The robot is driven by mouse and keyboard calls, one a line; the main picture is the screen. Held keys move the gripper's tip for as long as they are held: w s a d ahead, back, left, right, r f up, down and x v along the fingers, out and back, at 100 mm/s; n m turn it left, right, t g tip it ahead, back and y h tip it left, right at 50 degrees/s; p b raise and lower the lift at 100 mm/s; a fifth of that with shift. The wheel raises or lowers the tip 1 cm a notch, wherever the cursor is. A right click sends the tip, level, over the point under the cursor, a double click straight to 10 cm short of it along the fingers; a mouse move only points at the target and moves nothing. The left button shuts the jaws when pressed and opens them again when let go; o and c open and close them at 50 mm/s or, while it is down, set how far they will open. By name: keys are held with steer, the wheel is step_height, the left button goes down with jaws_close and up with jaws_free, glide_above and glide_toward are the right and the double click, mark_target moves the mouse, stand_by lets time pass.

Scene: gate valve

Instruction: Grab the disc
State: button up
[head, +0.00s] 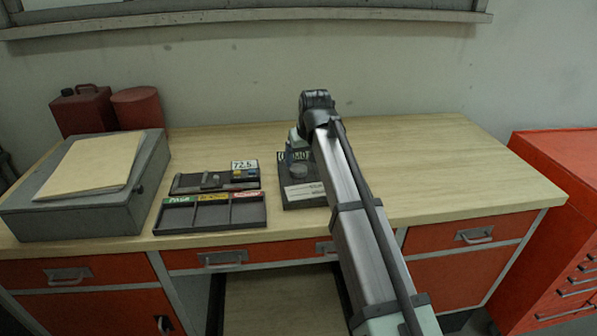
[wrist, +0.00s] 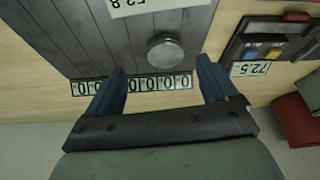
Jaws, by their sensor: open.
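A small round grey metal disc (wrist: 165,53) stands on a dark grooved board (wrist: 95,38) in the wrist view. My gripper (wrist: 161,66) is open, with its two blue fingers spread apart. The disc appears between and slightly beyond the fingertips, with visible space on both sides and no contact seen. In the head view my gripper (head: 298,150) is over the back of the board (head: 292,205), and my arm hides part of the board.
A tray (head: 210,216) with three compartments and coloured labels lies left of the board. Behind it is a dark panel (head: 190,183) with a "72.5" display. A grey case (head: 75,210) and red cans (head: 137,108) stand at left. The desk's right side (head: 450,170) is clear.

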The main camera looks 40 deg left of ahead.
mark_target(299, 168)
steer(key=shift+a+x, duration=0.15)
steer(key=shift+x, duration=1.2)
steer(key=shift+a+x, duration=0.2)
steer(key=shift+x, duration=1.1)
steer(key=shift+s+r, duration=0.1)
steer(key=shift+s, duration=0.1)
steer(key=shift+c, duration=0.2)
steer(key=c, duration=1.4)
